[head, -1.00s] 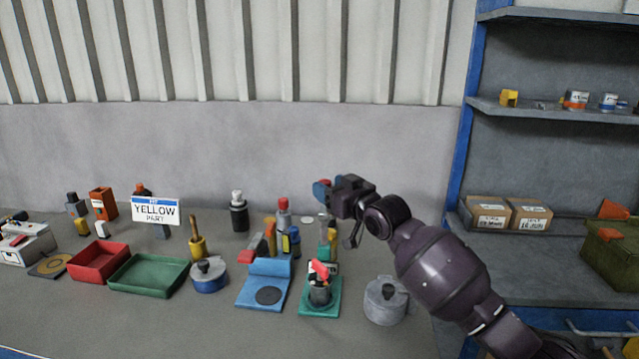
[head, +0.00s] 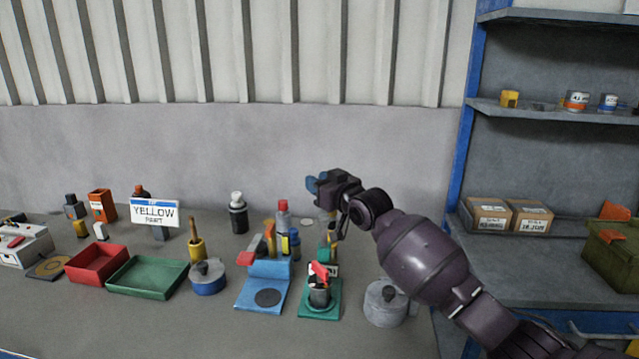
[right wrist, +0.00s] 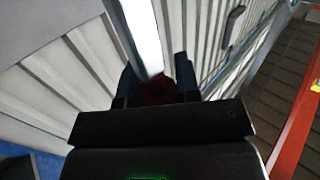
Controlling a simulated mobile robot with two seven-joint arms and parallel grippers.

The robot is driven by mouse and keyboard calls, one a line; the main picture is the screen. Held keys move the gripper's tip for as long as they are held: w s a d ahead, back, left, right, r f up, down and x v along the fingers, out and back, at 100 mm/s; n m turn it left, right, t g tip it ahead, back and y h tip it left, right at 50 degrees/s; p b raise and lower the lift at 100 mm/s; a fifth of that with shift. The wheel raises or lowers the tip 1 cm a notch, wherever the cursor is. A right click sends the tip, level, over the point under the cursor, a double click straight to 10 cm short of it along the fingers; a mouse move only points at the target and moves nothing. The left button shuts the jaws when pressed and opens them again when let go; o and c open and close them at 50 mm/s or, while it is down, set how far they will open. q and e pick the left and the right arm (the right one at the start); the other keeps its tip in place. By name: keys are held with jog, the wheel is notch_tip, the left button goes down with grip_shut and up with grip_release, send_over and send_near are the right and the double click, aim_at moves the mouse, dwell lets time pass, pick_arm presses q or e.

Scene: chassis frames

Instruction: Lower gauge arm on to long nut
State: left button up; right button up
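My right gripper (head: 314,184) is raised above the back of the bench, pointing left, clear of everything on the bench. In the right wrist view its two dark blue fingers (right wrist: 157,82) stand apart, with a dark red patch (right wrist: 157,92) between them. I cannot tell whether that is a held thing or part of the gripper. I cannot make out which part is the gauge arm or the long nut. My left gripper is not in view.
A blue stand with a dark round pad (head: 268,297) is left of the green plate; a grey lidded pot (head: 385,305) is right. Several bottles (head: 283,215) stand behind. Red (head: 97,262) and green (head: 150,277) trays lie left. The front bench strip is clear.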

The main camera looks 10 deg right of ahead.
grip_shut()
jog(key=shift+s, duration=0.1)
jog(key=s+a+f+n+t+y, duration=0.1)
jog(key=s+n+y, duration=0.1)
jog(key=s+n, duration=0.1)
jog(key=s+a+f+n+t+y+b, duration=0.1)
jog(key=s+n+y, duration=0.1)
jog(key=s, duration=0.4)
jog(key=shift+a+f+n+t, duration=0.3)
jog(key=shift+f+n+t, duration=0.1)
jog(key=shift+n, duration=0.4)
jog(key=o, duration=0.7)
grip_release()
